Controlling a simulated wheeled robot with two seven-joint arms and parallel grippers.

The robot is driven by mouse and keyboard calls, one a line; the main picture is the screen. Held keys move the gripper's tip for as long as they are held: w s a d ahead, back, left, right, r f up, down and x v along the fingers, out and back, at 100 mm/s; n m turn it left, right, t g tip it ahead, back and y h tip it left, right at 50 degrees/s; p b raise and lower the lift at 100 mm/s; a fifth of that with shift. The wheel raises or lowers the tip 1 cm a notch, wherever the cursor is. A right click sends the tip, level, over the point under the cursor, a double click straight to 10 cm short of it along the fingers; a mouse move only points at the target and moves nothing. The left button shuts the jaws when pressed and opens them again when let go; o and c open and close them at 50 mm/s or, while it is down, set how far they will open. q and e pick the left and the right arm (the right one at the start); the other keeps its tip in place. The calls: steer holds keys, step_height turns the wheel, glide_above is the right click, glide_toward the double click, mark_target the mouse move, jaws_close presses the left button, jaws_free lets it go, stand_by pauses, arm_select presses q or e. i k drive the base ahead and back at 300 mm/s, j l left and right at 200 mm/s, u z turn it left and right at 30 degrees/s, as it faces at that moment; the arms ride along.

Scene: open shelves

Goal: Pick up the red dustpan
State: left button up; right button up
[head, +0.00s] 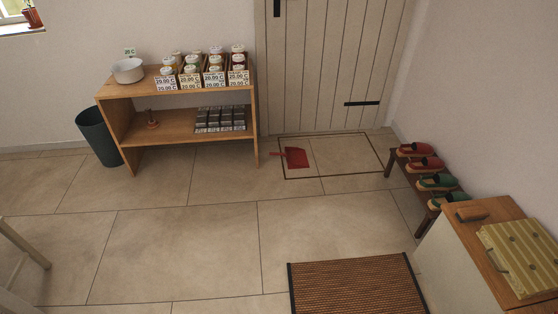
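The red dustpan (296,158) lies flat on the tiled floor in front of the plank door, inside a dark rectangular outline on the floor. Its narrow handle points left, toward the wooden shelf. Nothing covers it. Neither of my grippers shows in the head view.
A wooden shelf (190,131) with jars, a white pot (128,70) and dark boxes stands left of the dustpan. A dark green bin (98,139) is beside it. A shoe rack (402,187) and a cabinet (456,262) line the right wall. A brown mat (357,287) lies in front; the middle floor is clear.

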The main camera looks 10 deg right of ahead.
mark_target(295, 157)
steer(key=i+j, duration=0.25)
steer(key=j, duration=0.15)
steer(key=i+j, duration=0.2)
steer(key=j, duration=0.2)
steer(key=i+j, duration=0.25)
steer(key=j, duration=0.15)
steer(key=l+z, duration=0.05)
